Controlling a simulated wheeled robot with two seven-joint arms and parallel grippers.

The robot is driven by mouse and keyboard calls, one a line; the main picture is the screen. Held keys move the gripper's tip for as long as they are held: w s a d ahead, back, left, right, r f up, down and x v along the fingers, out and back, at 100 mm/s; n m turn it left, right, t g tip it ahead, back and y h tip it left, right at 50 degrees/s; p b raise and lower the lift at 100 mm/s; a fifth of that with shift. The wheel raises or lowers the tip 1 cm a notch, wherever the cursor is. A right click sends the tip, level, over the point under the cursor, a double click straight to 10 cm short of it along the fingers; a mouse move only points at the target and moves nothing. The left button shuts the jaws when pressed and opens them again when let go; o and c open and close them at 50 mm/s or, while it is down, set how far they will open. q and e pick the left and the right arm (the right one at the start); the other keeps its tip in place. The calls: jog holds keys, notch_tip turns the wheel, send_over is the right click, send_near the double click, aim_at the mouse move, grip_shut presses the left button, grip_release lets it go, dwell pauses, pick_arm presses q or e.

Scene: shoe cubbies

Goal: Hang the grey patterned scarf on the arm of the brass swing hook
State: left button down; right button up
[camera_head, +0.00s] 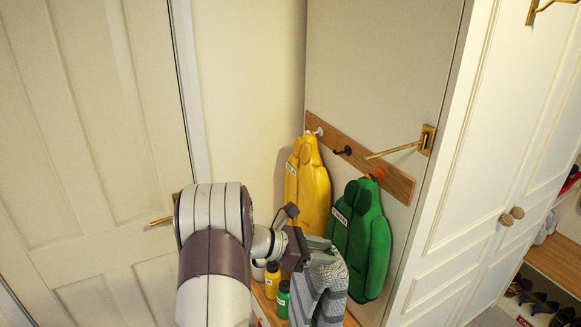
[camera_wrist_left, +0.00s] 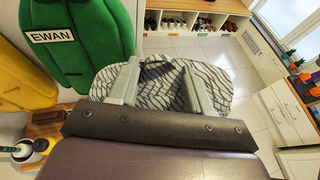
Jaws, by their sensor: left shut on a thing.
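The brass swing hook (camera_head: 427,140) is fixed to the panel at the right end of the wooden peg rail, in the head view. Its thin arm points left, out over the rail, and looks bare. The grey patterned scarf (camera_head: 330,290) hangs from my left gripper (camera_head: 316,257), below and left of the hook and in front of the green coat. In the left wrist view the scarf (camera_wrist_left: 215,82) spreads out around both fingers of my left gripper (camera_wrist_left: 160,68), which is shut on it. My right gripper is in neither view.
A yellow coat (camera_head: 308,185) and a green coat (camera_head: 362,240) hang from the rail (camera_head: 396,182). Bottles (camera_head: 272,280) stand on the bench below. A panelled door (camera_head: 95,150) is at left, cabinet doors (camera_head: 505,150) at right. Space before the hook's arm looks clear.

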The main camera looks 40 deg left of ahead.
pick_arm(q)
jog(key=s+a+r+n+t+y+p, duration=0.1)
jog(key=s+r+n+y+p, duration=0.15)
jog(key=r, duration=0.95)
jog(key=s+a+r+n+t+y+p, duration=0.1)
jog(key=s+r, duration=0.3)
jog(key=r, duration=0.9)
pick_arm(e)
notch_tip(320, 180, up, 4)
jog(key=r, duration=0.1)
pick_arm(q)
jog(key=shift+w+d+f+b, duration=0.4)
jog(key=shift+w+d+b, duration=0.4)
jog(key=shift+w, duration=1.25)
jog(key=shift+w+d+f+b, duration=0.35)
jog(key=shift+w+d+b, duration=0.45)
jog(key=shift+w, duration=1.25)
jog(key=shift+w+d+f+b, duration=0.4)
jog(key=shift+w+d+b, duration=0.4)
jog(key=shift+w, duration=1.25)
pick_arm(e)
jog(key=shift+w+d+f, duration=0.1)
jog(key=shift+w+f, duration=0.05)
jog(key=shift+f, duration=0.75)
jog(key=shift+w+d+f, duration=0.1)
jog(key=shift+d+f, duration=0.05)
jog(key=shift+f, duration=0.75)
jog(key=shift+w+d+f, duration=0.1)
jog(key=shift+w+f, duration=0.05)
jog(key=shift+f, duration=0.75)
